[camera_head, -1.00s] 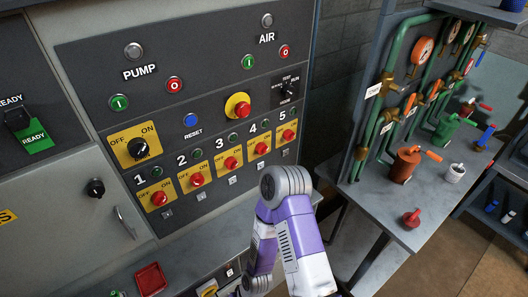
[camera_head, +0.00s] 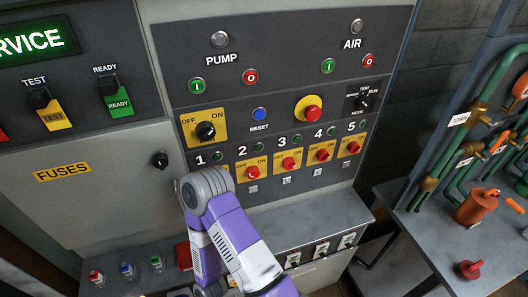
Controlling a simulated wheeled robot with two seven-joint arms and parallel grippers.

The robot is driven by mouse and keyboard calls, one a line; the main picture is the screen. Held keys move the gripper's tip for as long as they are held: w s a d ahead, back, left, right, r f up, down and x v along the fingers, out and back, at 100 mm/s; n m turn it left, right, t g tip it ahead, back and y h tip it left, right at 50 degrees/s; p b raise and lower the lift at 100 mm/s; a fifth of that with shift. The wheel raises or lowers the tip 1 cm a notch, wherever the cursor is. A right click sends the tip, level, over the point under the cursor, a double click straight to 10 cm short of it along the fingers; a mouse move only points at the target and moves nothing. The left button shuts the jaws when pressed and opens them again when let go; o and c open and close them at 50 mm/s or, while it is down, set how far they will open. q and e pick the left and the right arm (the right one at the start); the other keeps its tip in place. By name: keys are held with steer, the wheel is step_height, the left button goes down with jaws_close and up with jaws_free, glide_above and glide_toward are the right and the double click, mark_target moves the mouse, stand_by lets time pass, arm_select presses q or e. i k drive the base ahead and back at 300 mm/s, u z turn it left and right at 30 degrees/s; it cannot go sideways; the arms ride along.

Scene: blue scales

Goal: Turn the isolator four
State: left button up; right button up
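Isolator four is a red knob (camera_head: 323,155) on a yellow plate marked OFF and ON, below the number 4 on the grey panel (camera_head: 292,205). Similar red knobs sit under 2 (camera_head: 252,172), 3 (camera_head: 289,163) and 5 (camera_head: 353,147). The knob under 1 is hidden behind my purple and white arm. That arm rises from the bottom, its grey joint in front of the panel's lower left, well left of isolator four. Neither gripper shows in the view.
A red mushroom button (camera_head: 312,112), a black rotary switch (camera_head: 362,101) and a black OFF/ON knob (camera_head: 205,130) sit above the isolators. A ledge with small switches (camera_head: 320,249) juts out below. A bench (camera_head: 410,240) with an orange can (camera_head: 476,207) stands right.

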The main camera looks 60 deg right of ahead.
mark_target(322, 155)
steer(key=u, duration=0.95)
steer(key=k, duration=0.8)
steer(key=z, duration=0.9)
